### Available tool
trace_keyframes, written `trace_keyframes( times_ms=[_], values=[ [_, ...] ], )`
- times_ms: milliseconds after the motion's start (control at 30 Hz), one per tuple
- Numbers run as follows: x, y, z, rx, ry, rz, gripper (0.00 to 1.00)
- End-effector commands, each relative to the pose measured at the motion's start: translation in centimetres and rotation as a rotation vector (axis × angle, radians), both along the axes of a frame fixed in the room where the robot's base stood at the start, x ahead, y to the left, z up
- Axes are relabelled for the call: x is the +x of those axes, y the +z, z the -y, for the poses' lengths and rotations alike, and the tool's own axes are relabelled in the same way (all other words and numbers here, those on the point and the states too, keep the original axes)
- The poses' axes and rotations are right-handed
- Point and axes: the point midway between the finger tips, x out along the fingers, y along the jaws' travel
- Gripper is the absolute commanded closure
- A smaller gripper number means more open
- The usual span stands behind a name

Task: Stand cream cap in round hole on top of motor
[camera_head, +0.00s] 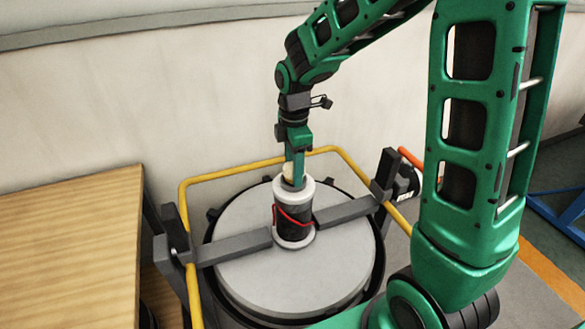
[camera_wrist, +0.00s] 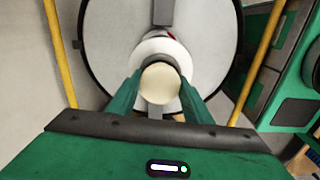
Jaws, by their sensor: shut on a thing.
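The cream cap (camera_wrist: 160,83) is round and pale, and sits between the two green fingers of my gripper (camera_wrist: 158,90) in the wrist view. In the head view the cap (camera_head: 288,170) shows partly behind a finger of my gripper (camera_head: 293,180), right at the top of the motor. The motor (camera_head: 294,215) is a dark upright cylinder with a white top ring and white base, and a red cable around it. It stands at the middle of the tank lid. My gripper is shut on the cap, directly over the motor's top. The hole is hidden, so I cannot tell how far the cap is in it.
The motor stands on a grey crossbar (camera_head: 235,247) over the round grey tank lid (camera_head: 250,285). A yellow rail (camera_head: 232,170) surrounds the tank. A wooden table (camera_head: 70,245) stands at the left, and a pale wall is behind.

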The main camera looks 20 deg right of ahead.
Motion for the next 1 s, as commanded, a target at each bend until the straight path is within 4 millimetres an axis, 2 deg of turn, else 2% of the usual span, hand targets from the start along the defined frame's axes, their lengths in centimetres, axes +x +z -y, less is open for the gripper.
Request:
trace_keyframes(
  times_ms=[233, 267, 333, 367, 600, 633, 667, 1000],
  values=[
    [-0.22, -0.41, 0.00, -0.001, 0.000, -0.007, 0.76],
    [-0.22, -0.42, 0.00, 0.000, 0.000, -0.008, 0.53],
    [-0.26, -0.45, -0.01, 0.000, 0.000, -0.009, 0.36],
    [-0.29, -0.46, -0.02, 0.000, 0.001, -0.010, 0.33],
    [-0.46, -0.51, -0.05, 0.000, 0.002, -0.014, 0.33],
    [-0.47, -0.51, -0.05, 0.000, 0.002, -0.014, 0.39],
    [-0.47, -0.51, -0.05, 0.000, 0.002, -0.014, 0.34],
    [-0.50, -0.52, -0.07, 0.000, 0.003, -0.016, 0.28]
  ],
)
